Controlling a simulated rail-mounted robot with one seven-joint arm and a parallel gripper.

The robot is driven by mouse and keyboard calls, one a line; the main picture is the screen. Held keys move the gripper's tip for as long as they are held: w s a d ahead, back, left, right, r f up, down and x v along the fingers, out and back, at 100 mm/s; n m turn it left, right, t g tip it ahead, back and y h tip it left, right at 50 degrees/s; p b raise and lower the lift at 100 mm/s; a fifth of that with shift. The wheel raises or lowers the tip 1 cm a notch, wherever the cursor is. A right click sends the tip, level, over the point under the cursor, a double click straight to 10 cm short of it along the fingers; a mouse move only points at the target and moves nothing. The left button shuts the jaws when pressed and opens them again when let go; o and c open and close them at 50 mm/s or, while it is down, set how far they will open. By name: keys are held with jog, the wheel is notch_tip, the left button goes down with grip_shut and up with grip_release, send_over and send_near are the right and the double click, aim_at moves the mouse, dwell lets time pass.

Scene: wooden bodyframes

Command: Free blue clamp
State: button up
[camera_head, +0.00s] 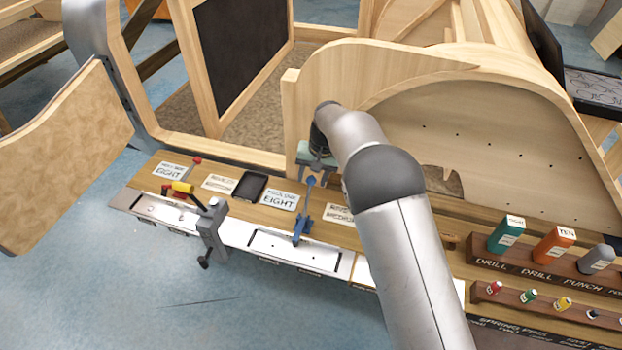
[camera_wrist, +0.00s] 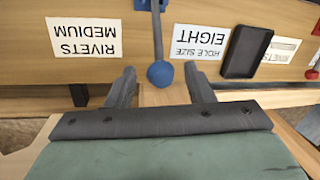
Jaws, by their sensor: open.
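The blue clamp (camera_head: 302,228) is fixed at the front edge of the wooden bench, with its handle pointing back toward my gripper. The handle ends in a round blue knob (camera_head: 311,181). In the wrist view the blue knob (camera_wrist: 160,74) and its grey rod show between the tips of my gripper (camera_wrist: 160,82). My gripper is open, with a gap on each side of the knob and no contact visible. In the head view my gripper (camera_head: 317,174) is just behind the knob.
A grey clamp with a yellow handle (camera_head: 183,188) stands to the left. A black tray (camera_head: 249,186) and label cards lie on the bench. Bottle racks (camera_head: 545,268) stand at right. A curved wooden panel (camera_head: 480,130) rises behind the bench, close to my arm.

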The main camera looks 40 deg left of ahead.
jog(key=shift+s+a+f, duration=0.15)
jog(key=shift+a+f, duration=0.05)
jog(key=shift+f, duration=0.85)
grip_shut()
